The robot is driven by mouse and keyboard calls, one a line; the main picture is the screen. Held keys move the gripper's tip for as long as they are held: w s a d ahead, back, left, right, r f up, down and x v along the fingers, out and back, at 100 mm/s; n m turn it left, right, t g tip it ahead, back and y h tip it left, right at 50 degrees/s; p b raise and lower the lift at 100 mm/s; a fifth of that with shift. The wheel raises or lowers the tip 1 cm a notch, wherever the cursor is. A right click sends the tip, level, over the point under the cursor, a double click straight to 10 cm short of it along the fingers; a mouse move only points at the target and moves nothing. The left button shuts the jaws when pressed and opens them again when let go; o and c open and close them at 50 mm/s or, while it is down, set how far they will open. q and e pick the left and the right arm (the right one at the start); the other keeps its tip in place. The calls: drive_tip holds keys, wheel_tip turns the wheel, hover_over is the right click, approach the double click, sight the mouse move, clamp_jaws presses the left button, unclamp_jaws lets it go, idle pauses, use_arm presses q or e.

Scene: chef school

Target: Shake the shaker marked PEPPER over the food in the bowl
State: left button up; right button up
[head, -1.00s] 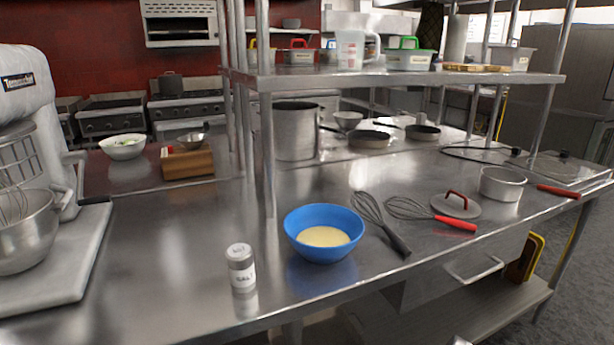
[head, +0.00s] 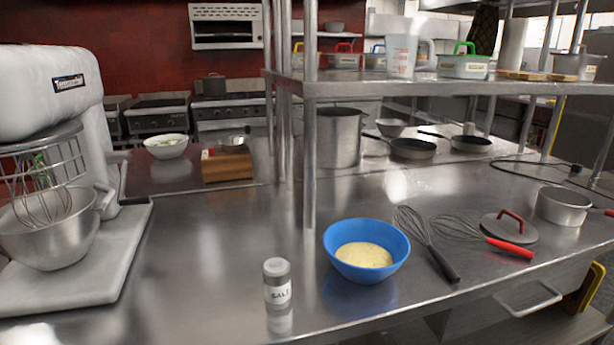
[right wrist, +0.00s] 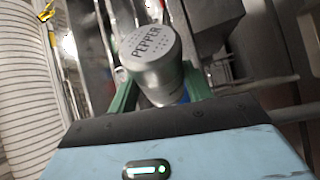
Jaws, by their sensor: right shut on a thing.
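The shaker marked PEPPER (right wrist: 150,52) fills the middle of the right wrist view, its grey lid with the lettering towards the camera. My right gripper (right wrist: 160,88) is shut on it, one green finger on each side. Neither gripper shows in the head view, so the shaker's place over the counter cannot be told. A blue bowl (head: 340,262) holding pale yellow food (head: 364,255) stands near the counter's front edge. A white bowl (head: 166,147) with green food stands farther back at the left. My left gripper is in no view.
A shaker marked SALT (head: 277,284) stands left of the blue bowl. Two whisks (head: 427,243) (head: 484,237) lie to its right. A shelf post (head: 309,170) rises behind the bowl. A stand mixer (head: 50,90) fills the left. Bare counter lies between mixer and salt.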

use_arm(q)
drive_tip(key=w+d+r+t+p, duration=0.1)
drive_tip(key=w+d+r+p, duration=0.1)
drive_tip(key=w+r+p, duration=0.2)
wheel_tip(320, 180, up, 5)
drive_tip(key=p, duration=0.3)
use_arm(e)
drive_tip(key=a+r+n+t+y, duration=0.2)
drive_tip(key=a+r+n+y, duration=0.3)
drive_tip(key=a+r+y, duration=0.3)
drive_tip(key=shift+a+r, duration=0.25)
drive_tip(key=shift+a, duration=0.45)
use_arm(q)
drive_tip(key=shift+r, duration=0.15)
